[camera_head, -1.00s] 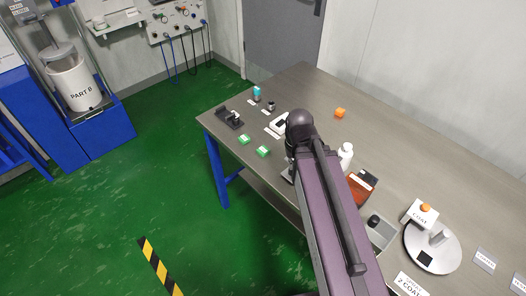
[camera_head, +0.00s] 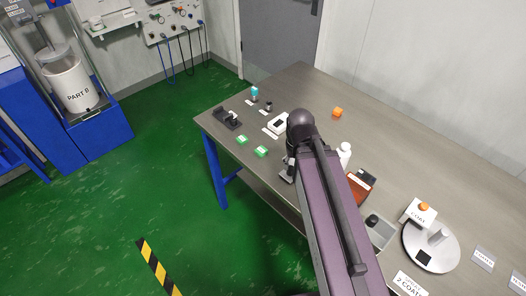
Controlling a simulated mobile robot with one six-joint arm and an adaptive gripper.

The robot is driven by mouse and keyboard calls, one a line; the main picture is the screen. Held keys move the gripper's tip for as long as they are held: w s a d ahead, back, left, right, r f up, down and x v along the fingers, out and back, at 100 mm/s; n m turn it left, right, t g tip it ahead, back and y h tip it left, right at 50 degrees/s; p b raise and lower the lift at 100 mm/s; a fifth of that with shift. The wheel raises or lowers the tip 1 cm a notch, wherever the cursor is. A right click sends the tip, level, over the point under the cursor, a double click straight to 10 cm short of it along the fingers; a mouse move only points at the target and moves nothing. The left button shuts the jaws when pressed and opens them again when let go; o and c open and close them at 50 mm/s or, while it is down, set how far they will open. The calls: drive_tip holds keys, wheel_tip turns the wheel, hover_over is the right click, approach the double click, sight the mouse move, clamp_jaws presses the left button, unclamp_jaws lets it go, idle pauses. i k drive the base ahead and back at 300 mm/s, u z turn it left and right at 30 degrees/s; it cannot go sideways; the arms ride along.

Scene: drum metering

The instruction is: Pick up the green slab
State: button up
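Two small green flat pieces with pale marks on top lie near the table's left front edge. One green piece (camera_head: 242,140) is farther left, and the other green piece (camera_head: 261,152) is closer to my arm. I cannot tell which one is the slab. My gripper (camera_head: 287,176) shows only as a grey bit left of my arm, to the right of the nearer green piece and apart from it. My arm hides most of it, so its fingers cannot be made out.
The back middle is clear.

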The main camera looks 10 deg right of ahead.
sight(261, 150)
drive_tip(key=z, duration=0.4)
drive_tip(key=k, duration=1.45)
drive_tip(key=u, duration=0.35)
drive_tip(key=i, duration=1)
drive_tip(key=u, duration=0.05)
